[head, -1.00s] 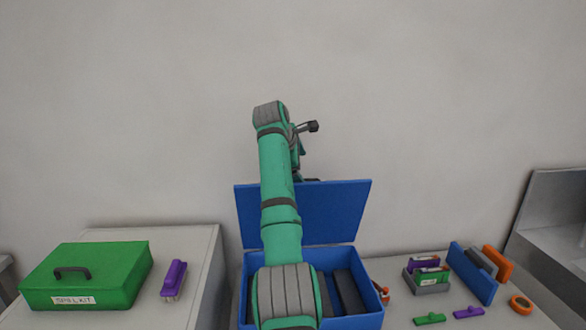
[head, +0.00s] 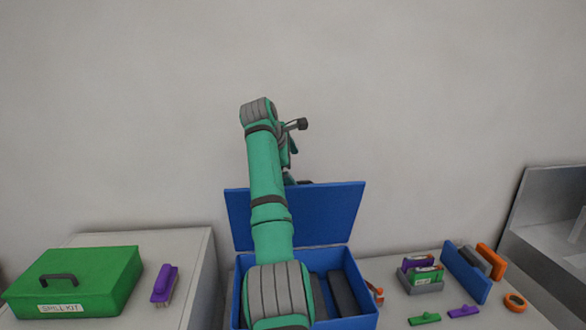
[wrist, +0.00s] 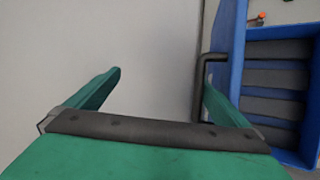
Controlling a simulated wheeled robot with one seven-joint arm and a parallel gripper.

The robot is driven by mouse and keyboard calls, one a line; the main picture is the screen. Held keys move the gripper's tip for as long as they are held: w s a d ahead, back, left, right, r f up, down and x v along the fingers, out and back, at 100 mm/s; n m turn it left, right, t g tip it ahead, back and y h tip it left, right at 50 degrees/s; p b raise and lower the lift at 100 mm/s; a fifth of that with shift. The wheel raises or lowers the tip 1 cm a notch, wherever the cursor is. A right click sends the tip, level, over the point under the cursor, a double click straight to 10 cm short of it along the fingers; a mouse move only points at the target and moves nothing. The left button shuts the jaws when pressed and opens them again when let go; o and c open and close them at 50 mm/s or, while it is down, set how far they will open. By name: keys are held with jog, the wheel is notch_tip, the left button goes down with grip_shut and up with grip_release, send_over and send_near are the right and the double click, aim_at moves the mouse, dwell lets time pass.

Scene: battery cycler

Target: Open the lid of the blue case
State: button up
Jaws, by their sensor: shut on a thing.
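The blue case (head: 366,300) stands open on the bench in the head view, with dark grey slabs inside. Its blue lid (head: 325,215) stands raised at the back, close to upright. In the wrist view the lid (wrist: 236,35) shows nearly edge-on, left of the case's inside (wrist: 275,78). A dark handle (wrist: 212,56) sticks out from its outer face. In the head view the fingers are mostly hidden behind the lid.
A green spill kit box (head: 80,280) and a purple brush (head: 164,284) lie on the left bench. Right of the case are a grey tray (head: 424,288), an upright blue panel (head: 465,272), small tools and an orange ring (head: 515,301). A plain wall stands behind.

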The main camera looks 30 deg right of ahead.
jog(key=shift+t, duration=0.5)
jog(key=r, duration=0.1)
jog(key=a+r, duration=0.1)
jog(key=r, duration=0.1)
jog(key=w+r, duration=0.1)
jog(key=r, duration=0.1)
jog(key=shift+a, duration=0.4)
jog(key=shift+s+a+r, duration=0.1)
jog(key=shift+s+a, duration=0.1)
jog(key=v, duration=0.2)
jog(key=shift+s+a, duration=0.25)
jog(key=shift+a, duration=0.15)
jog(key=shift+s+a+r, duration=0.55)
jog(key=shift+s+a, duration=0.1)
jog(key=shift+a, duration=0.15)
jog(key=c, duration=1.3)
jog(key=shift+s+a+g, duration=0.15)
jog(key=shift+s+g, duration=0.1)
jog(key=shift+g, duration=0.15)
jog(key=c, duration=0.3)
jog(key=shift+s+r, duration=0.25)
jog(key=shift+s, duration=0.45)
jog(key=shift+a, duration=0.1)
